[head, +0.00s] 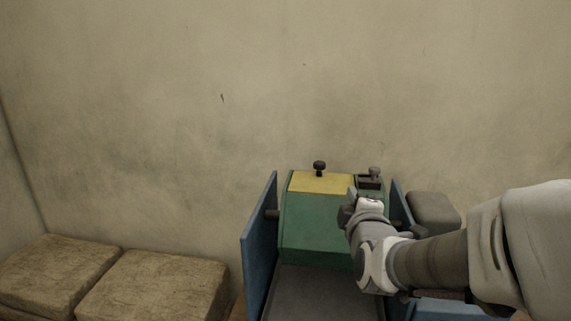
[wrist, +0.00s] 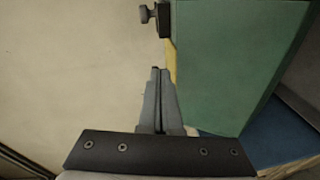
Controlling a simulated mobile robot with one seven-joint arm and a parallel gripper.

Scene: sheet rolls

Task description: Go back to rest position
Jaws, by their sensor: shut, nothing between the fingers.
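My gripper (wrist: 159,72) is shut and empty in the wrist view, its two fingers pressed together. In the head view my arm reaches in from the right, and its wrist end is in front of the right side of a green machine (head: 315,228); the fingertips are hard to make out there. The machine has a yellow top panel (head: 320,183) with a dark knob (head: 319,167). In the wrist view the green body (wrist: 235,60) lies right of the fingers, with a dark knob (wrist: 147,13) above them. I cannot tell whether the fingers touch the machine.
Blue side plates (head: 259,245) flank the machine, with a dark grey bed (head: 322,293) in front. A second knob (head: 375,172) stands at its top right. A grey block (head: 434,211) is behind my arm. Tan blocks (head: 155,287) lie at the lower left by the wall.

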